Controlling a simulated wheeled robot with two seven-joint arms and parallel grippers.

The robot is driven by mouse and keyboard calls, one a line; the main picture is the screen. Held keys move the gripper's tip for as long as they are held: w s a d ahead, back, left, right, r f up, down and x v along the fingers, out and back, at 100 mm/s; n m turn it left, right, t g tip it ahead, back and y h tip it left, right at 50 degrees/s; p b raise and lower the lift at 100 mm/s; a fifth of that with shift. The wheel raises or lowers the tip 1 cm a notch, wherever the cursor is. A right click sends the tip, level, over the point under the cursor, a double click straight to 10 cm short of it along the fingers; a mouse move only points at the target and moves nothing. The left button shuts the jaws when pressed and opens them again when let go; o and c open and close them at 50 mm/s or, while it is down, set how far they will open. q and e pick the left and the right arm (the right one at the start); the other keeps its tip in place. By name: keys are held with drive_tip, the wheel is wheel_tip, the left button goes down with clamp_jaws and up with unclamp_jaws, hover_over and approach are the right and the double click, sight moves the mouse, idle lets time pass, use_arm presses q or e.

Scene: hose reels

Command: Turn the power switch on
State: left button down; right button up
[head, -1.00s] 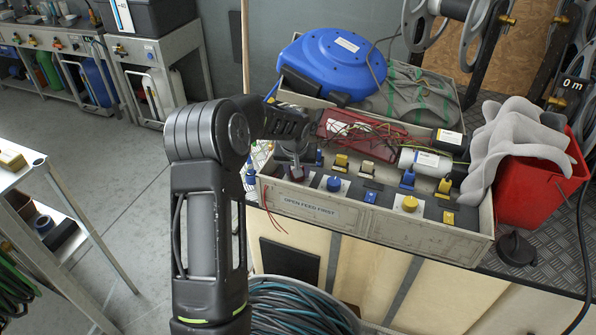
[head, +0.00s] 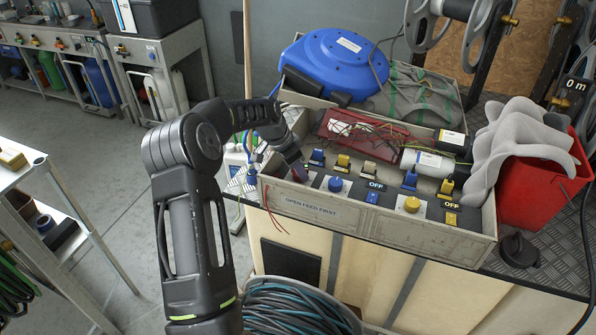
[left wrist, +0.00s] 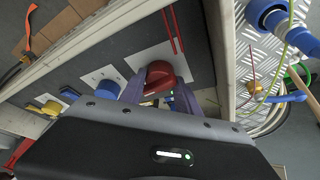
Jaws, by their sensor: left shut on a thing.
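My left gripper (head: 294,168) is at the left end of the control panel (head: 318,206), which carries the label "OPEN FEED FIRST". It is shut on a red knob (left wrist: 160,74) on a white plate; one finger lies on each side in the left wrist view. The arm partly hides this knob in the head view. To its right are a blue knob (head: 335,184) and a yellow knob (head: 411,204). Several blue, yellow and beige switches stand behind. No label marks a power switch. My right gripper is out of view.
A red bucket (head: 540,185) with grey cloth stands right. A hose coil (head: 295,308) lies below. Open floor lies to the left.

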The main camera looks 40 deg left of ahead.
use_arm(q)
drive_tip(key=shift+w+m, duration=0.1)
drive_tip(key=shift+m, duration=0.6)
drive_tip(key=shift+h, duration=0.3)
drive_tip(key=c, duration=0.9)
unclamp_jaws()
drive_tip(key=shift+r, duration=0.1)
drive_tip(key=b+v, duration=0.1)
drive_tip(key=v, duration=0.6)
drive_tip(key=shift+r, duration=0.3)
